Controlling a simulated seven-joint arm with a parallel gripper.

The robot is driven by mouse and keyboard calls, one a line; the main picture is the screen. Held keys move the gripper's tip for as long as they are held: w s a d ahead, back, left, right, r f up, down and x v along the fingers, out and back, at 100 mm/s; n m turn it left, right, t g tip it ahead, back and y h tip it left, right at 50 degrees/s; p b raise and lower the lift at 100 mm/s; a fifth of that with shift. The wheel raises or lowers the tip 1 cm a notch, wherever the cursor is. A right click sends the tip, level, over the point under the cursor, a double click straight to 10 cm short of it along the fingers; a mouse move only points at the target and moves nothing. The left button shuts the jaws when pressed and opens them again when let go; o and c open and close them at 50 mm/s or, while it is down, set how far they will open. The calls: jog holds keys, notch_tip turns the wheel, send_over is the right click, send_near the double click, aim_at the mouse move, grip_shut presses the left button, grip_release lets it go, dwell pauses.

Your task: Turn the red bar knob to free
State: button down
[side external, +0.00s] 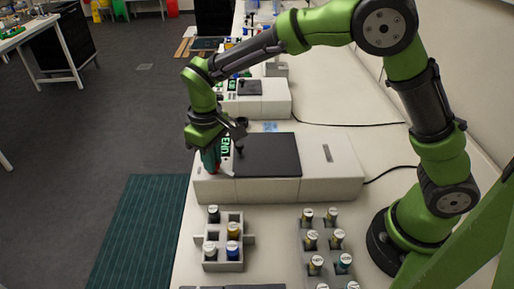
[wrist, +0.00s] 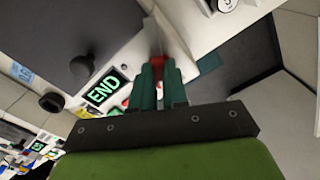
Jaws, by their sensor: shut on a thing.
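The white shaker unit (side external: 330,172) stands on the bench with a dark top plate (side external: 268,155). Its green-lit display (wrist: 104,91) reads END in the wrist view. My gripper (side external: 211,168) is at the left front end of the unit, pointing down. In the wrist view my gripper's green fingers (wrist: 160,84) are close together on the red bar knob (wrist: 168,66). Only small red parts of the knob show, at and beside the fingertips. The fingers hide most of it, so its angle and any label marks cannot be read.
A black knob (wrist: 52,102) is beside the display. A second shaker unit (side external: 258,101) stands behind. Grey racks with capped vials (side external: 233,248) stand on the bench in front. The bench's left edge is close to my gripper, with the floor beyond.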

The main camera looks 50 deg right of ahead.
jog(key=m, duration=0.6)
jog(key=shift+m, duration=0.3)
jog(key=m, duration=0.5)
jog(key=shift+m, duration=0.4)
jog(key=c, duration=1.1)
grip_release()
jog(key=shift+c, duration=0.2)
notch_tip(320, 180, up, 17)
